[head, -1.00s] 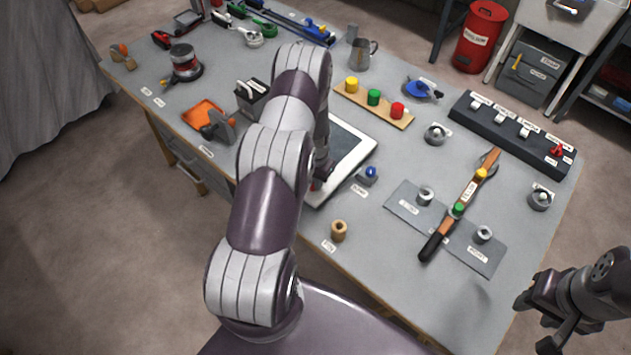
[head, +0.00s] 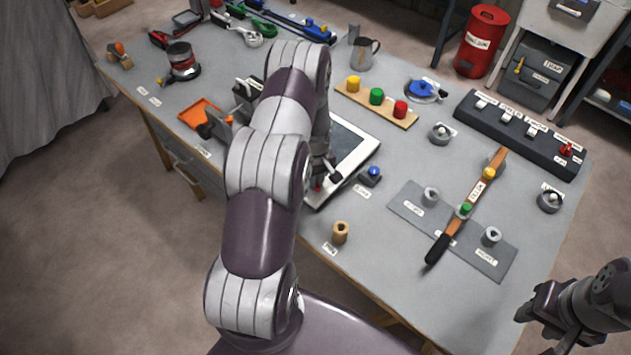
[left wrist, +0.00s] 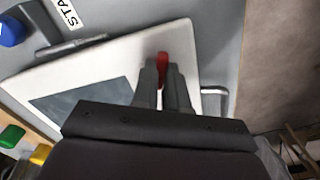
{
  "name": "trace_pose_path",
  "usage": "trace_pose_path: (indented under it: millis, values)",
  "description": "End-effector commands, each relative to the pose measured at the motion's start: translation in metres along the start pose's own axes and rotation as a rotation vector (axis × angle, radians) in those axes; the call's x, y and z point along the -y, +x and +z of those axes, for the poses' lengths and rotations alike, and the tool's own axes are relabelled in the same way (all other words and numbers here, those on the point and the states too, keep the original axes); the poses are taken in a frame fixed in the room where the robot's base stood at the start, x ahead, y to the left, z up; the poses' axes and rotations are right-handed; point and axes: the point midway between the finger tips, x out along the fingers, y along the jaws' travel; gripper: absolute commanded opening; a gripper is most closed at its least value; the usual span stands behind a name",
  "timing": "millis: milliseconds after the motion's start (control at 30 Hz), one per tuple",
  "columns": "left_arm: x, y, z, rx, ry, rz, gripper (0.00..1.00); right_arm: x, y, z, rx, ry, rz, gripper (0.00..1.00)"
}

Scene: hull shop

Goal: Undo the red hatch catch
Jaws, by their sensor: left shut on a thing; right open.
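The hatch is a white-framed panel (head: 366,150) with a dark window, lying on the bench. It also shows in the left wrist view (left wrist: 120,58). The red hatch catch (left wrist: 162,68) stands at its edge; in the head view only a small red bit (head: 318,185) shows below my arm. My left gripper (left wrist: 163,80) is shut on the red catch, its fingers either side of it. In the head view my left arm hides much of the hatch. My right gripper (head: 537,328) is open and empty, off the bench's right front corner.
Beside the hatch are a blue-knobbed block (head: 371,175), a tan peg (head: 340,232) and a board with yellow, green and red knobs (head: 377,105). A long-handled bar (head: 470,205) lies across a grey plate to the right. A dark switch strip (head: 515,130) stands at the back right.

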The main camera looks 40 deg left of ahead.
Motion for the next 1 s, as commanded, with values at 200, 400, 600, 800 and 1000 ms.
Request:
trace_pose_path:
  millis: [200, 400, 600, 800, 1000]
  values:
    - [0.001, 0.002, 0.002, 0.004, -0.185, -0.003, 0.00, 0.000, 0.009, 0.001, 0.000, 0.000, 0.000, 0.43]
    - [0.001, 0.002, 0.002, 0.004, -0.322, -0.003, 0.00, 0.000, 0.013, 0.002, 0.000, 0.000, 0.000, 0.43]
    - [0.001, 0.001, 0.002, 0.004, -0.414, -0.003, 0.00, 0.000, 0.015, 0.002, 0.000, 0.000, 0.000, 0.43]
    - [0.000, 0.000, 0.001, 0.003, -0.461, -0.003, 0.00, 0.000, 0.016, 0.002, 0.000, 0.000, 0.000, 0.43]
    - [0.000, 0.000, 0.001, 0.003, -0.475, -0.002, 0.00, 0.000, 0.017, 0.002, 0.000, 0.000, 0.000, 0.43]
